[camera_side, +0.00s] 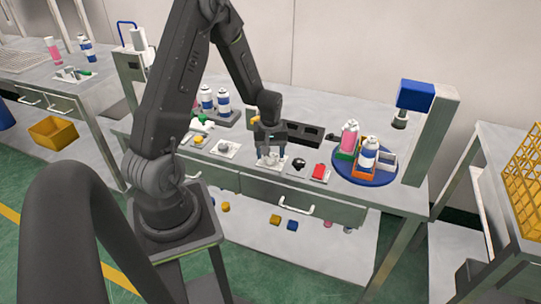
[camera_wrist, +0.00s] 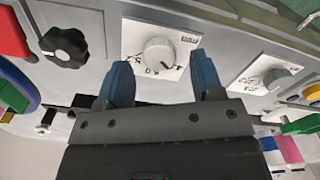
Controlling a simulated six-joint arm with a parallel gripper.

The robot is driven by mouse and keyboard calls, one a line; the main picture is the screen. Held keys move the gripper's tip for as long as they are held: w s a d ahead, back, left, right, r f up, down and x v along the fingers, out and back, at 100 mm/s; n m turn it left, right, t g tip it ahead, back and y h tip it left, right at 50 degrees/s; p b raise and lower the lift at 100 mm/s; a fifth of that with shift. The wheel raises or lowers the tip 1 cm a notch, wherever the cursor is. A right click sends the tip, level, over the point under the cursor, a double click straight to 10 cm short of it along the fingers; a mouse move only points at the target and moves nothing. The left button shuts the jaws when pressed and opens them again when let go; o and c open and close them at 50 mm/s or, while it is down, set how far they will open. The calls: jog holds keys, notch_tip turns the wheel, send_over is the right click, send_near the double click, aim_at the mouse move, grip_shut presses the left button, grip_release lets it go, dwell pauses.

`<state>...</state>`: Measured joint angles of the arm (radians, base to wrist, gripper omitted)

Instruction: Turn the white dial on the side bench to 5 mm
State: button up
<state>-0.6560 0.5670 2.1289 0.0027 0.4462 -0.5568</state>
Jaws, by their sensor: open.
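A white dial (camera_wrist: 159,54) on a white printed plate stands between my fingers' tips in the wrist view, slightly ahead of them. Its numbers are too small and tilted to read, so I cannot tell its setting. My gripper (camera_wrist: 160,65) has two blue fingers, apart and empty, one on each side of the first dial. In the side view my gripper (camera_side: 270,158) points down over the bench top. I cannot tell whether the fingers touch the dial.
A black knob (camera_wrist: 64,46) sits left of the dial, with a red block (camera_wrist: 12,34) beyond it. A blue turntable (camera_side: 362,176) carries cans and trays at the right. More cans (camera_side: 223,102) stand at the back left.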

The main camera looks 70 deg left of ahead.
jog(key=shift+f, duration=0.85)
jog(key=shift+c, duration=0.2)
jog(key=c, duration=0.9)
